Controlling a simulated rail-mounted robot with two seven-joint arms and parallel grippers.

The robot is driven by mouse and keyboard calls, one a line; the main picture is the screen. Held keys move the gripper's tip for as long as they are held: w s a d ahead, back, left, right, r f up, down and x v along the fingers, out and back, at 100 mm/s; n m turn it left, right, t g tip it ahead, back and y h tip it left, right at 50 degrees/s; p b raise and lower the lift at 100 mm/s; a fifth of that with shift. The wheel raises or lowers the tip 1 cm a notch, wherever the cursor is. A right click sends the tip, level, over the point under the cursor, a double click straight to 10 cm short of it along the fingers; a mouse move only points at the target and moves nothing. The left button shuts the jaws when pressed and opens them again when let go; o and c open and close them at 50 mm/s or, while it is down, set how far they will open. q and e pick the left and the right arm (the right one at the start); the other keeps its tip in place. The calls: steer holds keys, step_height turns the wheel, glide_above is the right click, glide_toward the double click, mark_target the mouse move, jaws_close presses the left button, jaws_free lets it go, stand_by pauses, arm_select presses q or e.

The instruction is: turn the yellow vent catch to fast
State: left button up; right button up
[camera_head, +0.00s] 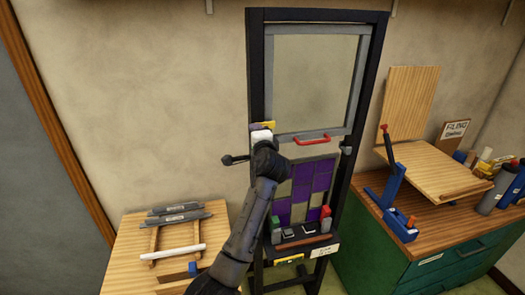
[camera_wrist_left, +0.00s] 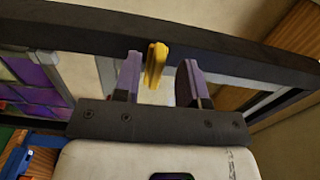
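The yellow vent catch (camera_wrist_left: 155,64) shows in the left wrist view, on the dark frame. It also shows in the head view (camera_head: 267,124), at the left post of the dark frame. My left gripper (camera_wrist_left: 160,80) is open, with one purple finger on each side of the catch and visible gaps between. In the head view my left gripper (camera_head: 261,129) is at the catch and partly hides it. The catch's pivot and any setting marks cannot be made out. My right gripper is not in view.
The grey-framed vent pane (camera_head: 315,85) with a red handle (camera_head: 312,140) fills the upper frame. A purple leaded panel (camera_head: 312,180) sits below. A dark knob (camera_head: 229,160) sticks out left of the frame. Wooden benches stand left (camera_head: 125,245) and right (camera_head: 425,210).

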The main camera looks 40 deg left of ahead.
arm_select(q)
steer(key=b+v, duration=0.2)
steer(key=v, duration=0.8)
steer(key=shift+s+d, duration=0.2)
